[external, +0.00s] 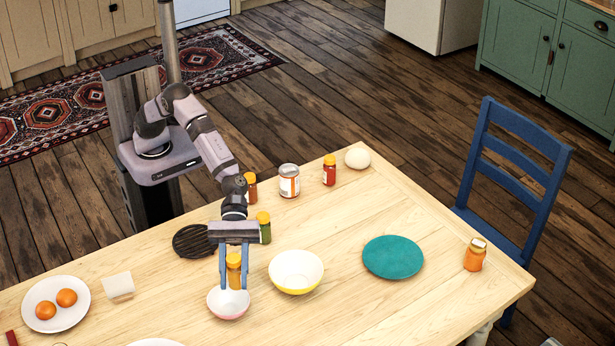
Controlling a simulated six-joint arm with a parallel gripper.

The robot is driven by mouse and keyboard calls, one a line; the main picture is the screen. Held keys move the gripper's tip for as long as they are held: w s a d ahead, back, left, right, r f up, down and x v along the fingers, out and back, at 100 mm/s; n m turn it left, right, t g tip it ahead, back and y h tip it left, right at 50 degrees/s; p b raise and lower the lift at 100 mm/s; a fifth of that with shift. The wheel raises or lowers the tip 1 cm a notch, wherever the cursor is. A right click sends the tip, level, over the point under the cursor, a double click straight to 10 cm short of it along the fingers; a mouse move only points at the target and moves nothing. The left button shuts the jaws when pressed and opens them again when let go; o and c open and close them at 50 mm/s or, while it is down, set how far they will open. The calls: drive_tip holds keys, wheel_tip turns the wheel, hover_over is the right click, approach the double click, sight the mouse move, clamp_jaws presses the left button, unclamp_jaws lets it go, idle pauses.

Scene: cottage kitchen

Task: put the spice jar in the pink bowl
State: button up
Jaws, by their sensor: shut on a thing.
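My gripper (233,287) is shut on a spice jar (234,272) with a yellow-orange lid and orange contents, held upright between the two blue fingers. The pink bowl (229,313) is small, pink outside and pale inside, and stands near the front edge of the table. The jar and fingertips are at the bowl's opening, overlapping its back rim in the external view. I cannot tell whether the jar's base touches the bowl.
A yellow-and-white bowl (297,285) stands close on the right. Behind are a green jar (265,232), a dark trivet (190,241), a can (289,184) and a red jar (329,173). A teal plate (393,244) lies right; a plate with oranges (77,290) lies left.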

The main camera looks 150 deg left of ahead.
drive_tip(key=shift+f, duration=1.8)
drive_tip(key=shift+f+b, duration=0.55)
drive_tip(key=shift+b, duration=0.15)
drive_tip(key=shift+c, duration=0.2)
drive_tip(key=o, duration=1.2)
drive_tip(key=shift+o, duration=0.2)
drive_tip(key=shift+r, duration=0.1)
drive_tip(key=shift+r, duration=0.1)
drive_tip(key=shift+r+p, duration=0.5)
drive_tip(key=shift+p, duration=0.3)
drive_tip(key=b, duration=0.2)
approach(235, 278)
drive_tip(key=shift+s+f, duration=0.2)
drive_tip(key=shift+f, duration=0.15)
